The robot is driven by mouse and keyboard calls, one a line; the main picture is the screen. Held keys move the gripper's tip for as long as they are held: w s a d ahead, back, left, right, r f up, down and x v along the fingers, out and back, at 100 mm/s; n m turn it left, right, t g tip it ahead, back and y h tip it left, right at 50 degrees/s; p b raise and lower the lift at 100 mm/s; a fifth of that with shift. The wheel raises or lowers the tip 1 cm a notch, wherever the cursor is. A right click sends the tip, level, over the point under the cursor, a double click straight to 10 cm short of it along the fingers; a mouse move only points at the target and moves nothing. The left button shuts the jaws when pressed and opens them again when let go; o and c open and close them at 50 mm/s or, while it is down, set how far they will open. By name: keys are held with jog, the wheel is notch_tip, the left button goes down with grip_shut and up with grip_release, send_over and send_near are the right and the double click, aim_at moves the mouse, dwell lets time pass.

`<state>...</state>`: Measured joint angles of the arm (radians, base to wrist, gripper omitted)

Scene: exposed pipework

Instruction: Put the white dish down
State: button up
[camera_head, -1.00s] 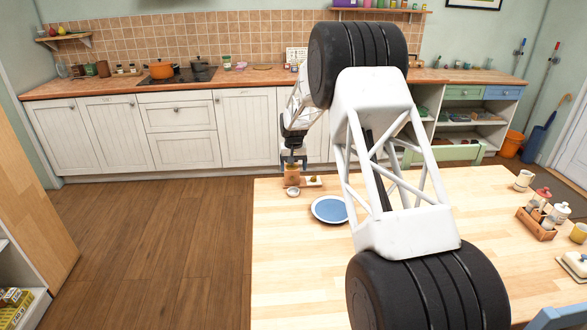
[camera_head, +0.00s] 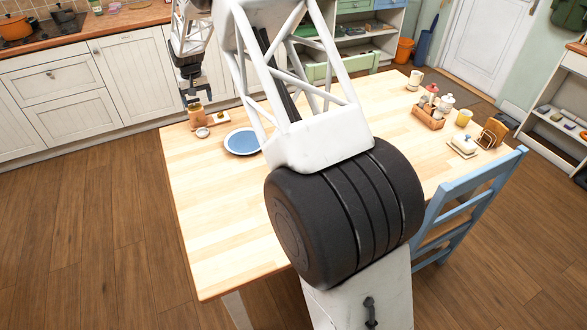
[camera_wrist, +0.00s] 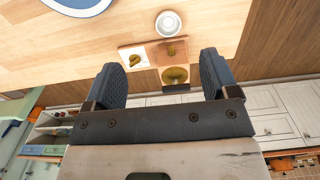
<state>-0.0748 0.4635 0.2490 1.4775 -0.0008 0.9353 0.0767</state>
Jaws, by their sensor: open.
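The small white dish (camera_head: 202,132) rests upright on the wooden table near its far left corner. In the wrist view the white dish (camera_wrist: 168,23) lies beyond my fingertips and apart from them, and looks empty. My gripper (camera_head: 188,98) is open above the table's far edge. In the wrist view nothing is between the fingers of my gripper (camera_wrist: 162,75) that I can see them touch. A brown wooden container (camera_head: 196,117) stands close behind the dish, just below my gripper.
A white block with a gold knob (camera_wrist: 134,57) sits beside the brown container. A blue plate with a white rim (camera_head: 243,141) lies to the right. A condiment caddy (camera_head: 428,117) and a blue chair (camera_head: 465,205) are farther right. The table's front left is clear.

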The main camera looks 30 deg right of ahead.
jog(key=s+d+r, duration=0.2)
jog(key=s+r, duration=0.5)
jog(key=s, duration=0.3)
jog(key=s+d+r+t, duration=0.1)
jog(key=s+r, duration=0.6)
jog(key=s, duration=0.3)
jog(key=s+d+r, duration=0.2)
jog(key=s+r, duration=0.5)
jog(key=s, duration=0.3)
jog(key=s+d+f, duration=0.1)
jog(key=s, duration=1.6)
jog(key=s+d+f+t, duration=0.1)
jog(key=s, duration=1.7)
jog(key=shift+d, duration=0.25)
